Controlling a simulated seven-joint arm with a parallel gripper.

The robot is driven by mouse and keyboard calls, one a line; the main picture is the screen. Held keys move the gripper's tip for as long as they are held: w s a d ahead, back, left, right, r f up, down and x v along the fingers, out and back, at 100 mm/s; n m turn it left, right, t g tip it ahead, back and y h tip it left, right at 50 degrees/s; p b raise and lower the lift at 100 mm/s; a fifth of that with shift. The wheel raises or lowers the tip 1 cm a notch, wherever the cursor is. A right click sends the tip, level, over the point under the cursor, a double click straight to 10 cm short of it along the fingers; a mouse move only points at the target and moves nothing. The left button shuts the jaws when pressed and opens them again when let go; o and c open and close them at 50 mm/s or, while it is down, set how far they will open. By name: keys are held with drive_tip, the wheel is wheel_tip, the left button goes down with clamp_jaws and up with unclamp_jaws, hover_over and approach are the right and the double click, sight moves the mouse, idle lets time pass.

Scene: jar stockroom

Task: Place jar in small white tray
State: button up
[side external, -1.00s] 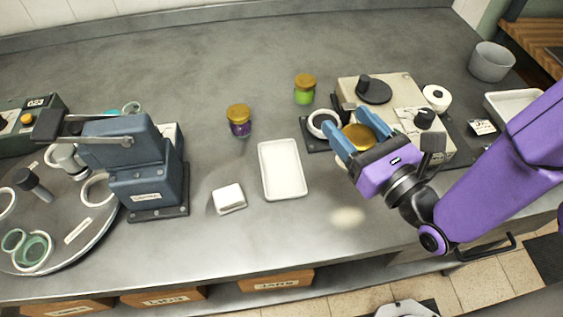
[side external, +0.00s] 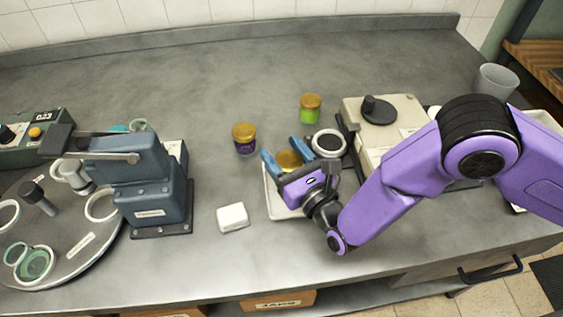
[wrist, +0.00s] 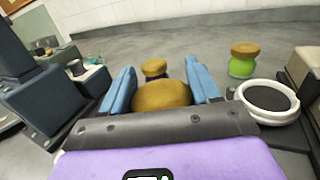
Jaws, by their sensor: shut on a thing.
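My gripper (side external: 283,158) has blue fingers shut on a gold-lidded jar (side external: 290,160). In the wrist view the held jar's gold lid (wrist: 161,95) fills the space between the fingers (wrist: 163,88). The small white tray (side external: 275,205) is a shallow rectangle on the counter, partly hidden behind my gripper. The held jar appears over the tray's far part; its bottom is hidden, so I cannot tell whether it touches the tray.
A purple gold-lidded jar (side external: 245,140) stands left of my gripper, and a green one (side external: 310,108) behind. A white ring fixture (side external: 329,143) is close on the right. A white block (side external: 232,217) and blue press (side external: 140,185) are left. The back counter is clear.

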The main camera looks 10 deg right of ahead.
sight(282, 166)
drive_tip(key=shift+w+a+f, duration=0.15)
drive_tip(key=shift+f, duration=0.1)
drive_tip(key=shift+w+a+f, duration=0.1)
drive_tip(key=shift+f, duration=1.55)
drive_tip(key=shift+f, duration=0.15)
drive_tip(key=o, duration=1.2)
drive_tip(key=shift+s, duration=0.2)
drive_tip(key=v, duration=1.1)
drive_tip(key=shift+s+d, duration=0.25)
drive_tip(key=shift+s, duration=0.05)
drive_tip(key=shift+w, duration=0.1)
